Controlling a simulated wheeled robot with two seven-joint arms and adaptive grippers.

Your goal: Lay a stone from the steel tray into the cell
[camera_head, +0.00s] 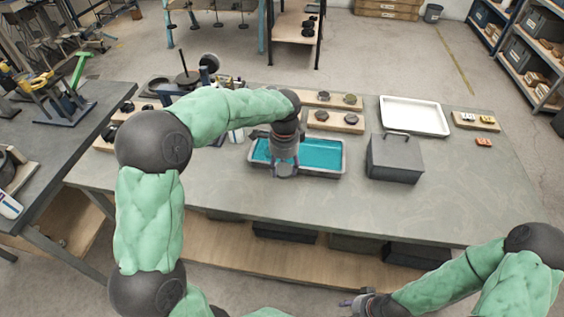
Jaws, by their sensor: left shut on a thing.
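A shallow metal-rimmed tray with a teal inside (337,172) sits on the workbench near the middle. My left gripper (285,172) points down over the left part of this tray. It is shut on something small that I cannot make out. The gripper and arm hide part of the tray, and I cannot tell any stone in it. A grey box with a handle on top (394,160) stands to the right of the tray; I cannot tell whether it is the cell. My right gripper (352,303) is low at the bottom edge, away from the bench top; its fingers are too small to read.
Wooden boards with dark round pieces (335,121) lie behind the teal tray. Clutter stands at the back left. The bench's front right is clear.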

